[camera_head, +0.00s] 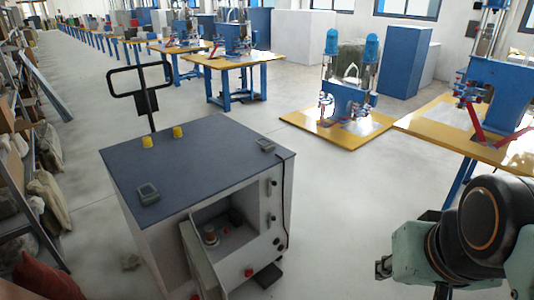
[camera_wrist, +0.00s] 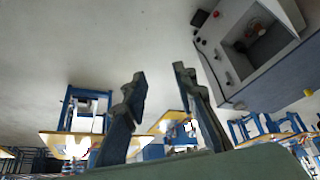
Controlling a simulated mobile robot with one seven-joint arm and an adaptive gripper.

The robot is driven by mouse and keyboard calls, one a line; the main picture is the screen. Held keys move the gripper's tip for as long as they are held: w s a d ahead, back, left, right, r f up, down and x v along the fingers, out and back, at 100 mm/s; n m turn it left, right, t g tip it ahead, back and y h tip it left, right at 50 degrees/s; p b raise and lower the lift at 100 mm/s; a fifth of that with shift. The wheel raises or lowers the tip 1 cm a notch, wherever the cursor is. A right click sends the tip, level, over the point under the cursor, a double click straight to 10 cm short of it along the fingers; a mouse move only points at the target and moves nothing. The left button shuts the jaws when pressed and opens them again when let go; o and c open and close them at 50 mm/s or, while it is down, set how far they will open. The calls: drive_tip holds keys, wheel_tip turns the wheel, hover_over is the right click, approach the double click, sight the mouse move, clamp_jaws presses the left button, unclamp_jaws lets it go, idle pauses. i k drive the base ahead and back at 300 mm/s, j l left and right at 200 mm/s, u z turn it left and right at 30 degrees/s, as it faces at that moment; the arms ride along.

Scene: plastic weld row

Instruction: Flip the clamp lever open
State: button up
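No part can be told for sure as the clamp lever. A blue machine (camera_head: 495,90) on the yellow-topped table at the right has a red lever-like bar (camera_head: 473,122) slanting down at its left side. Another blue machine (camera_head: 349,99) with two blue-capped columns stands on a yellow plate; small red parts show at its sides, too small to make out. My gripper (camera_head: 382,267) is at the lower right of the head view, in front of the right table and apart from it. In the wrist view my gripper (camera_wrist: 158,72) has its two dark fingers spread, with nothing between them.
A white cart (camera_head: 150,240) with a blue-grey top stands front-centre, its front compartment open; it also shows in the wrist view (camera_wrist: 245,80). Shelves (camera_head: 15,160) line the left. Grey floor (camera_head: 350,200) between cart and right table is clear.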

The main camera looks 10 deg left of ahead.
sight(221, 231)
drive_tip(key=u, duration=1.05)
drive_tip(key=i+l+u, duration=0.15)
drive_tip(key=u, duration=0.35)
drive_tip(key=i+l+u, duration=0.15)
drive_tip(key=l+u, duration=0.15)
drive_tip(key=u, duration=0.2)
drive_tip(key=i+l+u, duration=0.1)
drive_tip(key=l+u, duration=0.7)
drive_tip(key=l, duration=0.6)
drive_tip(key=i+l, duration=0.1)
drive_tip(key=l, duration=1.15)
drive_tip(key=u, duration=0.05)
